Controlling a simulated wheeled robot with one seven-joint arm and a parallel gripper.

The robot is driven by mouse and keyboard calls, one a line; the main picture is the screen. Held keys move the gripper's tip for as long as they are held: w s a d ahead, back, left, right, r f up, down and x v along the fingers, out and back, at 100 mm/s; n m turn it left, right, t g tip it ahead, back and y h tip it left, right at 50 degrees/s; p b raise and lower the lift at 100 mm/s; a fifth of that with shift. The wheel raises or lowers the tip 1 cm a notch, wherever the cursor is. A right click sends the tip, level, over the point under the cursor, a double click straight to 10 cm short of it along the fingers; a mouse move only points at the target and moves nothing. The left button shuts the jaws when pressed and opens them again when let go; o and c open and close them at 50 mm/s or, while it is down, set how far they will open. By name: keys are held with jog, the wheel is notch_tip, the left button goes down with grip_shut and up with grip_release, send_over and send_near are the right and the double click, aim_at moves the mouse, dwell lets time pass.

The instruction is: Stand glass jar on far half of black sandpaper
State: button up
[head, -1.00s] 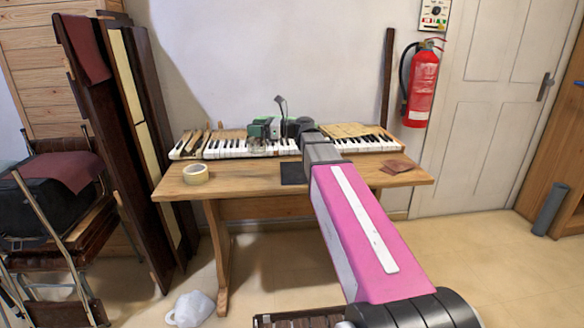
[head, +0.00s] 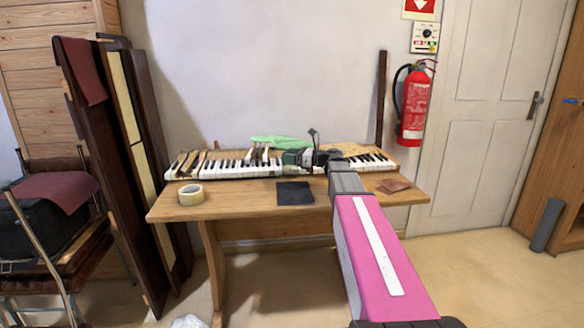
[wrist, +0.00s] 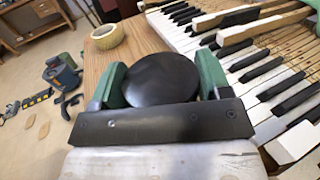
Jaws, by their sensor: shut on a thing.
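In the wrist view my gripper (wrist: 160,92) has its green fingers closed on both sides of a dark round lid, the top of the glass jar (wrist: 160,75). The jar's body is hidden below the lid. In the head view my gripper (head: 298,157) is over the front of the keyboard, behind the black sandpaper, and the jar cannot be made out there. The black sandpaper (head: 295,192) lies flat on the wooden table, left of my arm, with its surface bare.
A tape roll (head: 190,194) stands at the table's left, and brown sandpaper (head: 393,186) lies at the right. The piano keyboard (head: 225,164) runs along the back, with a light green item (head: 280,141) on it. The wooden table (head: 240,199) is clear between tape and black sandpaper.

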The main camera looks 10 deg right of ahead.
aim_at(292, 166)
jog(key=shift+w+d+f, duration=0.25)
jog(key=shift+d, duration=0.1)
jog(key=shift+f, duration=1.95)
jog(key=shift+f, duration=0.1)
jog(key=o, duration=1.2)
jog(key=shift+c, duration=0.2)
jog(key=shift+s+d, duration=0.1)
jog(key=v, duration=1.1)
jog(key=shift+s+d, duration=0.1)
jog(key=shift+d, duration=0.3)
